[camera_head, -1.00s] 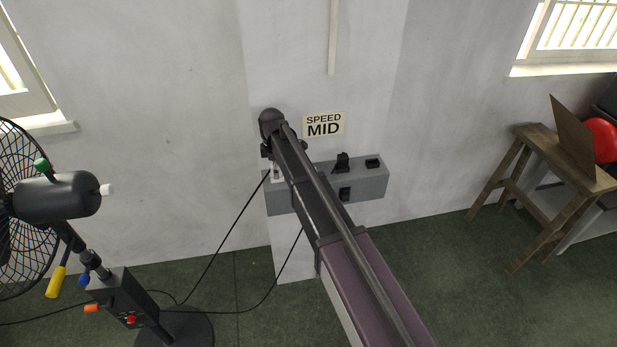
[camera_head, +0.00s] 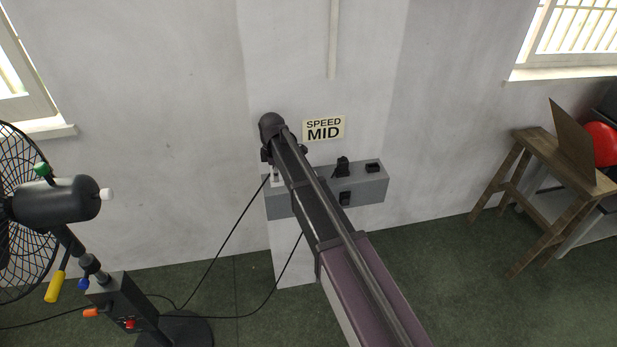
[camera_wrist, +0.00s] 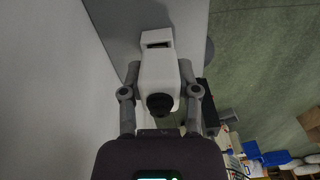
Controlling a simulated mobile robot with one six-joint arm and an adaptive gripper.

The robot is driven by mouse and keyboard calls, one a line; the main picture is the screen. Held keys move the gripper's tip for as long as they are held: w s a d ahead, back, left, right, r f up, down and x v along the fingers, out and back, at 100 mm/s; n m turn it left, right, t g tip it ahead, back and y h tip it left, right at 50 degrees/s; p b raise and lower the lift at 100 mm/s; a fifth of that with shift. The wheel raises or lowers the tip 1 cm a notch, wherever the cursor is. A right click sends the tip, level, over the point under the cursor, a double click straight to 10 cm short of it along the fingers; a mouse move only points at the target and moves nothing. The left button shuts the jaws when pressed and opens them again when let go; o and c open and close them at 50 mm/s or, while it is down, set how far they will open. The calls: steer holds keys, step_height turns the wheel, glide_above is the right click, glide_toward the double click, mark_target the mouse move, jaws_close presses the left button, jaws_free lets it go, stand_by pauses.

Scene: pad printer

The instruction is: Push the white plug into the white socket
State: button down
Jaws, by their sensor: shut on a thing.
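The white plug (camera_wrist: 158,72) is in the wrist view, held between the two grey fingers of my gripper (camera_wrist: 160,78), with a dark round end facing the camera. The white socket (camera_wrist: 157,36), with a dark slot, shows just beyond the plug on the grey box (camera_wrist: 135,25). The plug's front overlaps or meets the socket in this view; I cannot tell how deep it sits. In the head view my gripper (camera_head: 270,160) is at the left end of the grey box (camera_head: 370,187), largely hidden by my arm. A bit of white shows beneath it.
The box carries a black upright part (camera_head: 342,167) and other black fittings. A sign reading SPEED MID (camera_head: 324,128) is on the wall above. A fan (camera_head: 60,195) stands at the left, with black cables (camera_head: 217,250) running to the box. A wooden stool (camera_head: 560,160) stands at the right.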

steer(key=shift+r+p, duration=2.25)
steer(key=shift+r, duration=0.15)
steer(key=shift+d+m, duration=0.1)
steer(key=shift+m, duration=0.2)
